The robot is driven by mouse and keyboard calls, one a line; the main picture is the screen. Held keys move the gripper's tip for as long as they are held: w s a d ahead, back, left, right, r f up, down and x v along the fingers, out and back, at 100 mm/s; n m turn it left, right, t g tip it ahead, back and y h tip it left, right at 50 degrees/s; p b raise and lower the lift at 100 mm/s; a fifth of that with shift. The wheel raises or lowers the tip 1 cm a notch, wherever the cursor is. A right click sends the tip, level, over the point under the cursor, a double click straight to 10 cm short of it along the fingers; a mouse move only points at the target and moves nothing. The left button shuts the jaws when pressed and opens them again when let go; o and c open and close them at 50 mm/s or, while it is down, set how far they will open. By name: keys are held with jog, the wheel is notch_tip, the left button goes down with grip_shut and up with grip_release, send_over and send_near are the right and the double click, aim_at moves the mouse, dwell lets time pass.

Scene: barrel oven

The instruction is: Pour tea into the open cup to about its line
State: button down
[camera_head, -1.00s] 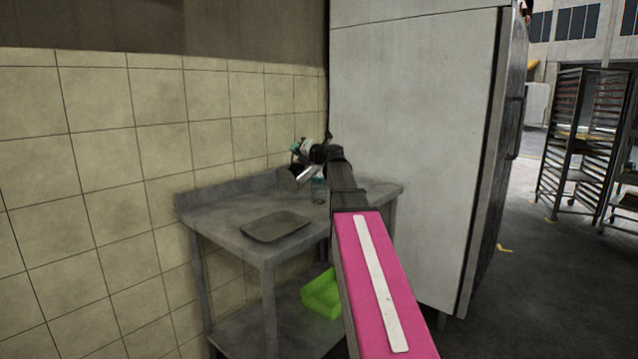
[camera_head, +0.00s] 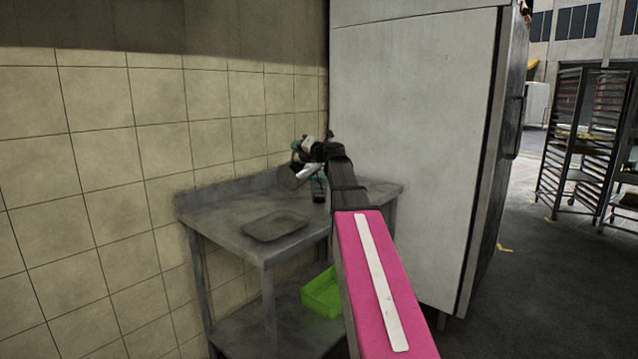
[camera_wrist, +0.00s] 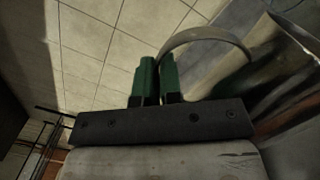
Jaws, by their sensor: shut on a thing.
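My gripper (camera_head: 303,147) is above the back of the steel table, shut on the handle of a shiny metal pot (camera_head: 290,178). In the wrist view its green fingers (camera_wrist: 157,75) are close together at the pot's curved handle (camera_wrist: 210,36). The pot's metal body (camera_wrist: 285,65) fills the right side there. The pot is tilted in the head view, its lower end down to the left. A small glass cup (camera_head: 319,190) stands on the table just right of and below the pot, with a dark lower part. Its line and any stream of tea cannot be made out.
A flat dark tray (camera_head: 274,226) lies on the steel table (camera_head: 222,222). A green bin (camera_head: 321,294) sits on the lower shelf. A tiled wall (camera_head: 100,200) is behind and a tall pale cabinet (camera_head: 415,150) stands at the right. Wheeled racks (camera_head: 585,140) stand far right.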

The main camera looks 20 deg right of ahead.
aim_at(289, 163)
jog(key=shift+w+d+r+m, duration=0.45)
jog(key=shift+d+r+m, duration=0.1)
jog(key=shift+d+m, duration=0.05)
dwell(1.9)
jog(key=s+a+f+n, duration=0.2)
jog(key=a, duration=0.1)
jog(key=shift+s+a, duration=0.15)
jog(key=shift+s, duration=0.15)
jog(key=shift+f+n, duration=0.15)
jog(key=shift+n, duration=0.15)
jog(key=shift+s+a+f+n, duration=0.35)
jog(key=shift+a+f+n, duration=0.25)
jog(key=shift+f+n, duration=0.15)
jog(key=shift+s+a+f+n, duration=0.15)
jog(key=shift+a+f+n, duration=0.1)
jog(key=shift+f+n, duration=0.35)
dwell(0.6)
